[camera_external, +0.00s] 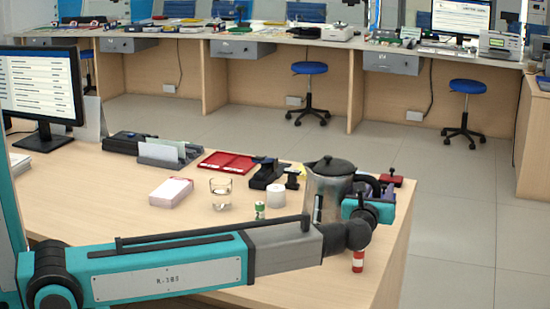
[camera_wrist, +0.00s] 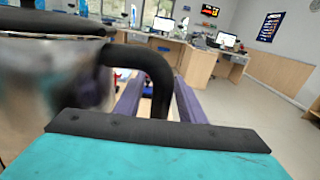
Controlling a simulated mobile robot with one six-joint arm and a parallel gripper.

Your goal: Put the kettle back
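The metal kettle (camera_external: 326,190) with a black lid and black handle stands upright near the right end of the desk. My arm hides its base, so I cannot tell whether it touches the desk. My gripper (camera_external: 370,187) is at its handle side, on the right. In the wrist view the kettle (camera_wrist: 50,85) fills the left side. Its handle (camera_wrist: 160,80) curves down between the two purple fingers of my gripper (camera_wrist: 158,85). The fingers are apart, with a gap visible beside the handle, so the gripper looks open around it.
A glass (camera_external: 220,193), a white roll (camera_external: 275,194), a green-and-white small cylinder (camera_external: 260,210) and a black stapler-like device (camera_external: 266,172) stand left of the kettle. A red-and-white cylinder (camera_external: 358,261) is near the desk's right edge. A pink-and-white box (camera_external: 171,192) lies further left.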

